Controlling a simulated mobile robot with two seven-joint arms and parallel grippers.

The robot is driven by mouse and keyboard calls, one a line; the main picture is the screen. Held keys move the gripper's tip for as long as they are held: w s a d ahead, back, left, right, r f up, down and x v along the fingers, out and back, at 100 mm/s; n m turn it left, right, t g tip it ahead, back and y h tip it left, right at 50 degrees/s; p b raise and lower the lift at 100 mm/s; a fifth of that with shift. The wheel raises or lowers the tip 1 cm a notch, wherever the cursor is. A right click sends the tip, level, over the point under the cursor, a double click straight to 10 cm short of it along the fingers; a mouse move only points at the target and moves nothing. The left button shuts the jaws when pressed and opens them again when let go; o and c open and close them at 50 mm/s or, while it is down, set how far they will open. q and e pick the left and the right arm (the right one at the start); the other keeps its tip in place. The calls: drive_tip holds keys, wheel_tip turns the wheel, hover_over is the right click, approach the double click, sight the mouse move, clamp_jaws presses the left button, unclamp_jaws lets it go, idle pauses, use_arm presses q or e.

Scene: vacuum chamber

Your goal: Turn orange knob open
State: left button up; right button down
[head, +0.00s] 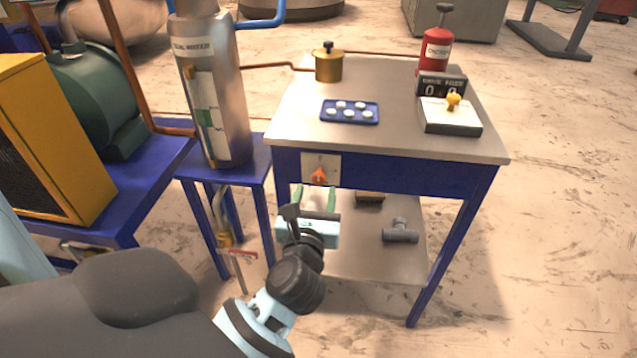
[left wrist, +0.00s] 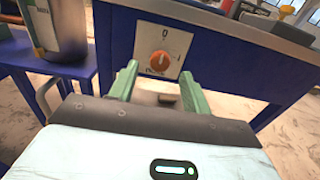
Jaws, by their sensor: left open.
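The orange knob (head: 318,175) sits on a pale square plate (head: 333,165) on the blue front apron of the table. In the left wrist view the knob (left wrist: 159,61) shows whole, with its ridge close to upright and small marks on the plate around it. My left gripper (head: 317,192) is open and empty, just in front of and slightly below the knob. In the left wrist view its two green fingers (left wrist: 157,76) stand apart on either side of the knob's lower part, and no contact shows. My right gripper is not in view.
The table (head: 290,135) carries a blue tray (head: 350,111) of white pieces, a brass pot (head: 328,66), a red canister (head: 435,50) and a box with a yellow knob (head: 450,117). A metal cylinder (head: 213,95) stands to the left. Floor right of the table is clear.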

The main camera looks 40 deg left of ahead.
sight(318, 181)
use_arm(q)
drive_tip(key=x, duration=0.3)
drive_tip(key=shift+w+a, duration=0.3)
drive_tip(key=shift+w, duration=0.1)
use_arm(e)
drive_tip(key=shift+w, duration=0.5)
use_arm(q)
drive_tip(key=shift+c, duration=0.2)
